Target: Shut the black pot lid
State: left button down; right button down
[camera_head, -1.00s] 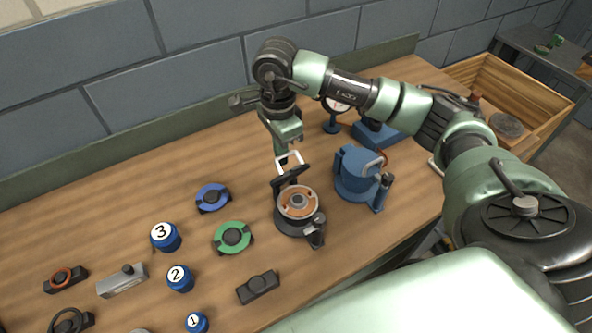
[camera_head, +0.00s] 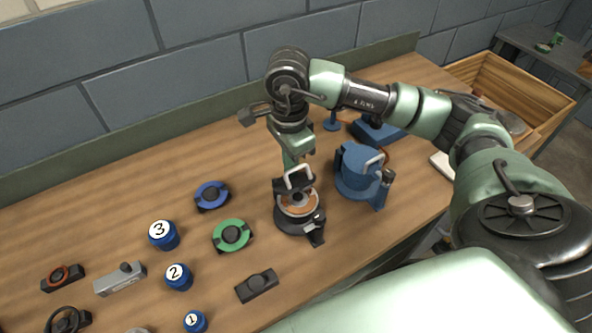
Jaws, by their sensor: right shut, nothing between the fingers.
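A pale handle (camera_head: 299,177) sits on the lid. My right gripper (camera_head: 291,164) is shut and empty, just behind and above the lid; its fingertips are partly hidden by it, so I cannot tell whether they touch. My left gripper is out of view.
Green (camera_head: 233,236) and blue (camera_head: 212,196) round pieces lie to the left, and a black block (camera_head: 257,286) in front. Numbered blue cylinders stand further left. A wooden crate (camera_head: 515,85) is at the back right.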

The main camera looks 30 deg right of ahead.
jog(key=shift+s+f, duration=0.2)
jog(key=shift+s, duration=0.25)
notch_tip(320, 180, up, 9)
jog(key=w+p, duration=0.1)
jog(key=p, duration=0.3)
jog(key=shift+w, duration=0.15)
